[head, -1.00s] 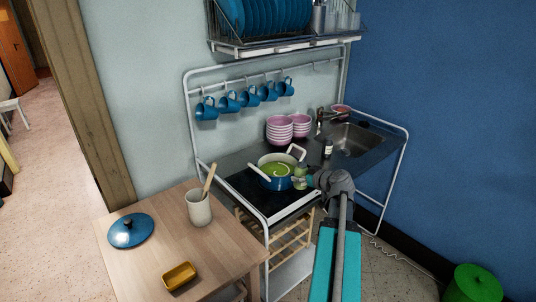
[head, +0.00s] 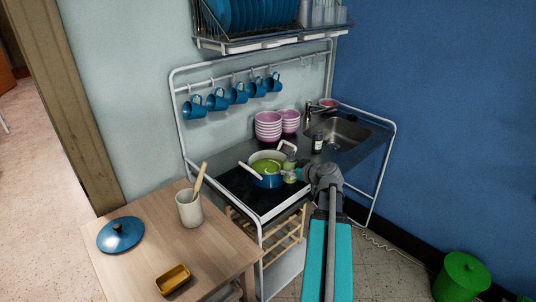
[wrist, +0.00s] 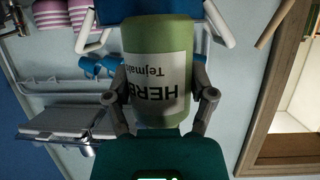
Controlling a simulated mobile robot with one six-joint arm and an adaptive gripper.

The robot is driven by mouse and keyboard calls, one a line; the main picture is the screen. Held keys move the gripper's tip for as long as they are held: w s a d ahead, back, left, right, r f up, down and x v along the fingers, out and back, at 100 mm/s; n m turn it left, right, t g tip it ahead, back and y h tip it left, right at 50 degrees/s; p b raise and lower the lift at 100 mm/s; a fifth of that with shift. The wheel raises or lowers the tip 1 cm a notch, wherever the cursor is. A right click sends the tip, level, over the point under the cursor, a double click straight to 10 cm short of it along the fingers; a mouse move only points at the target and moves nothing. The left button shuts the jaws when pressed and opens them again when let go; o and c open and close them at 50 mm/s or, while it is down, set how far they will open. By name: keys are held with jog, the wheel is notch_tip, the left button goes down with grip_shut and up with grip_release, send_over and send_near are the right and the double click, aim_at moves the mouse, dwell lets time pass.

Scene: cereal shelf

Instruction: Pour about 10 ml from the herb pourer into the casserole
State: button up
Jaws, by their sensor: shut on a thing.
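The herb pourer (wrist: 158,60) is a green bottle with a white label reading HERB; one end is hidden by my gripper in the wrist view. My gripper (wrist: 163,92) has a finger on each side of it and is shut on it. In the head view the small green pourer (head: 290,164) is at the right rim of the casserole; its exact tilt is hard to tell. The casserole (head: 270,182) is a blue pot with white handles and a green inside, standing on the black hob. In the wrist view the blue casserole (wrist: 150,12) shows behind the pourer. No pouring stream is visible.
Blue mugs (head: 237,93) hang above. A wooden table (head: 215,243) at the front left holds a utensil crock (head: 190,210), a blue lid (head: 120,235) and a yellow dish (head: 172,279).

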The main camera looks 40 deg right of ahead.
jog(key=w+a+r+p, duration=0.6)
jog(key=w+a, duration=0.2)
jog(key=a, duration=0.3)
jog(key=shift+r+m+h, duration=0.25)
jog(key=shift+m+h, duration=0.05)
jog(key=shift+w+d+r+m+g+y+p, duration=0.1)
jog(key=shift+w+d+m+g+y+p, duration=0.1)
jog(key=shift+d+m+g+y+p, duration=0.3)
jog(key=shift+w+d+m+g+y+p, duration=0.2)
jog(key=shift+d+m+y+p, duration=0.1)
jog(key=shift+m+p, duration=0.4)
jog(key=shift+w+d+f+m+g+y, duration=0.2)
jog(key=shift+d+f+m+g+y, duration=0.15)
jog(key=shift+d+f+y, duration=0.2)
jog(key=shift+w+d+r+y+p, duration=0.1)
jog(key=shift+r+y+p, duration=0.15)
jog(key=shift+r+p, duration=0.1)
jog(key=shift+m, duration=0.35)
jog(key=shift+w+d+r+g+y+p, duration=0.1)
jog(key=shift+d+r+g+y+p, duration=0.1)
jog(key=shift+d+g+y+p, duration=0.15)
